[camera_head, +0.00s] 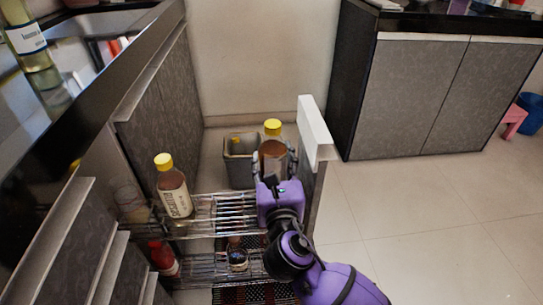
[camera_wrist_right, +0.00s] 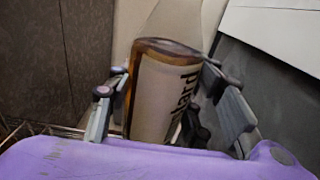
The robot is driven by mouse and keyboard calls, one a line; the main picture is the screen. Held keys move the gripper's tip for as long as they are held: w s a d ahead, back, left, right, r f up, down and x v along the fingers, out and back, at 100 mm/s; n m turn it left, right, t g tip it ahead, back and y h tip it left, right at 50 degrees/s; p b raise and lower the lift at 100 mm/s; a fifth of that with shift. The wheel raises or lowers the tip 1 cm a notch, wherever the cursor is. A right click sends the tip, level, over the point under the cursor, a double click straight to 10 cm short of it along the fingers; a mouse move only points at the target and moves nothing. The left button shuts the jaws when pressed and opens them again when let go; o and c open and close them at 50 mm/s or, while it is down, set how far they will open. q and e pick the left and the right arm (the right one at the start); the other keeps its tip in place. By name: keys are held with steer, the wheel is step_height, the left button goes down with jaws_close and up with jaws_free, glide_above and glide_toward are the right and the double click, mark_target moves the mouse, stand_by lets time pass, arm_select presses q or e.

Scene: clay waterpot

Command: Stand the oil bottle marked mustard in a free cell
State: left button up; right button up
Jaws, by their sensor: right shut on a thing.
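The mustard oil bottle (camera_head: 272,148) has a yellow cap and brown oil. In the right wrist view the bottle (camera_wrist_right: 163,98) shows a white label ending in "ard". My right gripper (camera_head: 274,163) is shut on it, with one finger on each side, at the right end of the pull-out wire rack (camera_head: 222,203). The bottle looks roughly upright; its base is hidden by the gripper, so I cannot tell whether it touches the rack. A second yellow-capped bottle (camera_head: 173,188), with a white label, stands at the rack's left end. My left gripper is not in view.
The white drawer front (camera_head: 315,130) is close on the right. A grey bin (camera_head: 239,165) stands behind the rack. The lower tier holds a red-capped bottle (camera_head: 162,258) and a small jar (camera_head: 237,258). Another bottle (camera_head: 30,45) stands on the left counter. Floor at right is clear.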

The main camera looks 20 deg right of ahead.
steer(key=shift+b+v, duration=0.35)
steer(key=shift+v, duration=0.75)
steer(key=shift+f+b, duration=0.65)
steer(key=shift+f, duration=0.95)
steer(key=shift+w+f+b, duration=0.1)
steer(key=shift+f+b, duration=0.35)
steer(key=shift+f, duration=0.5)
steer(key=o, duration=1.6)
steer(key=shift+o, duration=0.5)
steer(key=shift+f, duration=0.15)
